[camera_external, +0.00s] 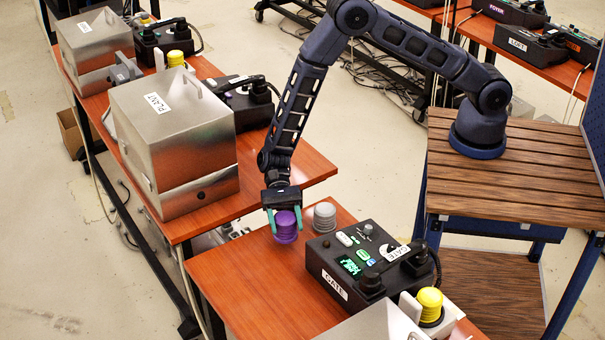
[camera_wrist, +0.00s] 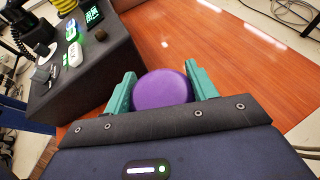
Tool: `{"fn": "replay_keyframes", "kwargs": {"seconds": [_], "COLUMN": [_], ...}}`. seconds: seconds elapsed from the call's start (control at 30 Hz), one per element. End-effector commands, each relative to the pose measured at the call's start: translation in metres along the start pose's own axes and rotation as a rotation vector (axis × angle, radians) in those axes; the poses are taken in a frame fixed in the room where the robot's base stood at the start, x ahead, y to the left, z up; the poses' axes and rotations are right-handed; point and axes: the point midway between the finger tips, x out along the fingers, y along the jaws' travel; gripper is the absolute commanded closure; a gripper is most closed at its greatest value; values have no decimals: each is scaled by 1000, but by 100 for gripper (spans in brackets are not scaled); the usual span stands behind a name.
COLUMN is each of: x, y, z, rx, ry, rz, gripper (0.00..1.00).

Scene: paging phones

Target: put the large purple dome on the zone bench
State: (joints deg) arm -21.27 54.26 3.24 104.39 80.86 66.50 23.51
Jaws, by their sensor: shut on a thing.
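The purple dome (camera_external: 286,228), ribbed at the side, is at the front bench (camera_external: 240,285) near its far left edge. My gripper (camera_external: 284,218) points down with its teal fingers closed on either side of the dome. In the wrist view the round purple top (camera_wrist: 162,90) sits between both fingers (camera_wrist: 161,92). I cannot tell whether the dome touches the bench or is slightly above it. No bench in view carries a readable "zone" sign, so I cannot tell which is the zone bench.
A grey ribbed dome (camera_external: 324,216) stands just right of the purple one. The black GATE phone (camera_external: 365,265) and a yellow dome (camera_external: 431,304) are farther right. A metal PLANT box (camera_external: 172,140) stands on the bench behind. The front bench's left part is clear.

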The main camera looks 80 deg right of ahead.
Motion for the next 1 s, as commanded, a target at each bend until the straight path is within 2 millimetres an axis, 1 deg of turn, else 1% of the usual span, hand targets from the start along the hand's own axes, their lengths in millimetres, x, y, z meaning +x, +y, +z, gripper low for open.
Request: {"fn": "replay_keyframes", "kwargs": {"seconds": [0.13, 0.33, 0.73, 0.77, 0.83, 0.87, 1.0], "x": [4, 14, 15, 15, 15, 15, 15], "y": [0, 0, 0, 0, 0, 0, 0], "z": [-10, -32, -37, -37, -37, -37, -37], "rx": [0, 0, 0, -1, -1, -1, 0], "ry": [0, 0, 0, 0, 0, 0, 0], "rz": [1, 1, 0, 0, 0, 0, 0], "gripper": [67, 67, 67, 39, 26, 21, 21]}}
